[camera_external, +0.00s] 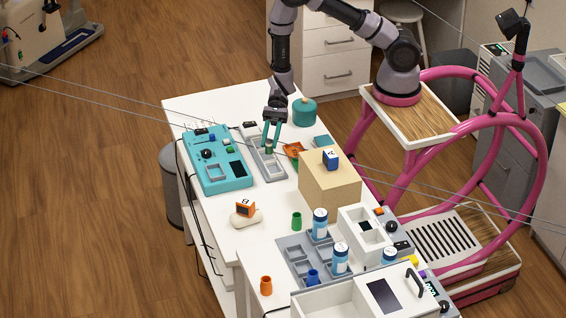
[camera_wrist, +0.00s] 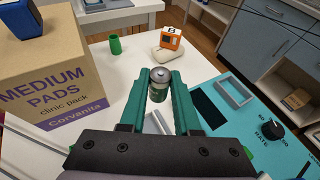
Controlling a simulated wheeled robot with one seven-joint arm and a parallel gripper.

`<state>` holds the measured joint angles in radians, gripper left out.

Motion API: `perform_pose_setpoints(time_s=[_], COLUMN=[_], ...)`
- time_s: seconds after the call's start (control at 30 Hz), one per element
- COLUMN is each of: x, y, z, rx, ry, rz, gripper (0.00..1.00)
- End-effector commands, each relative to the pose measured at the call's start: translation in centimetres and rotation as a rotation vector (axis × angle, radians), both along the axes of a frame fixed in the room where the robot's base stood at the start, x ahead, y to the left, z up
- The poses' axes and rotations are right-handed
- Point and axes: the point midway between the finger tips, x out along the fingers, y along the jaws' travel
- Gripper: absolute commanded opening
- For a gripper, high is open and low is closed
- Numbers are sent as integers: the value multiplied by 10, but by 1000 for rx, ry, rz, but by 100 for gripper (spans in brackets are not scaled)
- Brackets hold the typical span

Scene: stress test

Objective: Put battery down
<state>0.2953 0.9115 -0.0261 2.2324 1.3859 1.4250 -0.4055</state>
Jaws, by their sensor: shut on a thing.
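The battery (camera_wrist: 158,87) is a small upright cylinder with a silver top and a dark green side in the wrist view. My gripper (camera_wrist: 159,78) is shut on it, with one green finger on each side. In the external view my gripper (camera_external: 269,147) is over the long grey tray (camera_external: 271,171), beside the teal device. The battery's lower end is hidden in the wrist view, so I cannot tell whether it touches the tray.
A teal device (camera_external: 236,182) with a knob and dark screen lies left of the tray. A cardboard box (camera_external: 322,193) stands to the right. An orange-and-white cube (camera_external: 245,209) sits on a pale lump. A green cup (camera_external: 297,221) stands nearer the front.

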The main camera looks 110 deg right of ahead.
Motion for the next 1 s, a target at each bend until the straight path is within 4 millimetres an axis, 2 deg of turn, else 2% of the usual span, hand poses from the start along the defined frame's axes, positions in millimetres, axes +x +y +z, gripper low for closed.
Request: perform_pose_setpoints(time_s=[0.03,0.1,0.2,0.3,0.37,0.6,0.77,1.0], x=[-2,-7,-14,-19,-21,-22,-21,-22], y=[-23,-47,-72,-87,-91,-93,-93,-93], z=[2,4,6,6,1,-40,-56,-89], rx=[-1,-1,-3,-3,-3,-3,-4,-3], ry=[-1,-2,-1,1,3,5,3,3], rz=[-20,-34,-47,-53,-56,-55,-56,-56], gripper=[0,0,0,0,0,0,0,0])
